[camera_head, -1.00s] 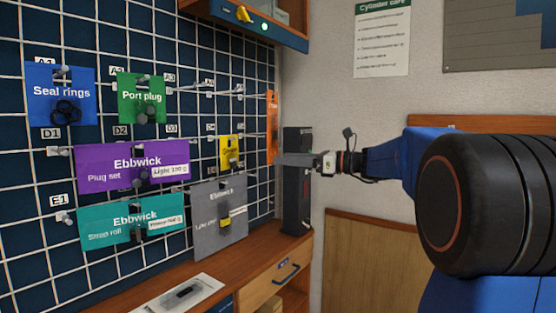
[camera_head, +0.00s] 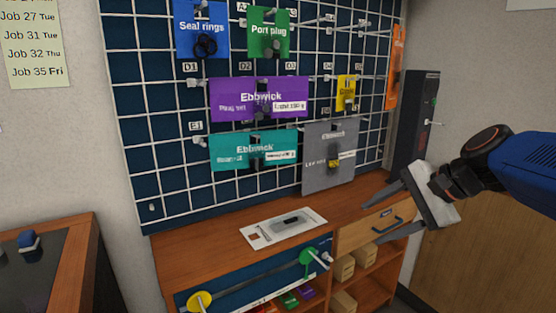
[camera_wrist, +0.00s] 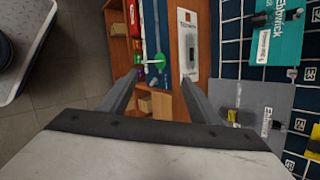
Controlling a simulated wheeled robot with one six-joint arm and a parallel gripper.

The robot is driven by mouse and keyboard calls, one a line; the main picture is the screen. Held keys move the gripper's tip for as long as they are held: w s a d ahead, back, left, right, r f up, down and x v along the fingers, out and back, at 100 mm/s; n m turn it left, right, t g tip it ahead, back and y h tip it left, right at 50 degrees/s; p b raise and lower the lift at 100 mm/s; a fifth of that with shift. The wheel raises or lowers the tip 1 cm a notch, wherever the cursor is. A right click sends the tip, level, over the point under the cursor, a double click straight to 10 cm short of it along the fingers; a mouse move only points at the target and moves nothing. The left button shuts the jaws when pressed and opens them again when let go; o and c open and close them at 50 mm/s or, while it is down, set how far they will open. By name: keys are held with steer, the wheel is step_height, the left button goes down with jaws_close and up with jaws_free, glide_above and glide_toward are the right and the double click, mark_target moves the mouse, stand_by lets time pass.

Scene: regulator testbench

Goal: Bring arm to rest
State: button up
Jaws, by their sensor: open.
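My gripper (camera_head: 385,217) is at the right of the head view, in front of the wooden bench (camera_head: 215,238) and near its drawer. Its two fingers are spread apart with nothing between them. In the wrist view my gripper (camera_wrist: 160,98) also shows open and empty. Beyond its fingers are the bench shelves and a white card (camera_wrist: 188,45) on the benchtop. My blue arm reaches in from the right edge of the head view.
A wire grid board (camera_head: 165,150) carries hanging packs, among them a purple pack (camera_head: 235,98), a teal pack (camera_head: 225,150) and a grey pack (camera_head: 318,175). A dark upright unit (camera_head: 414,115) stands at the bench's right end. Grey floor (camera_wrist: 75,75) shows beside the bench.

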steer(key=s+d+f+n+h, duration=0.3)
steer(key=s+f+n, duration=0.3)
steer(key=s+f, duration=0.1)
steer(key=s+d+f+n+h, duration=0.3)
steer(key=s+f+n, duration=0.4)
steer(key=s, duration=0.1)
steer(key=shift+s+f+h, duration=0.15)
steer(key=shift+s+h, duration=0.05)
steer(key=shift+h, duration=0.2)
stand_by(1.0)
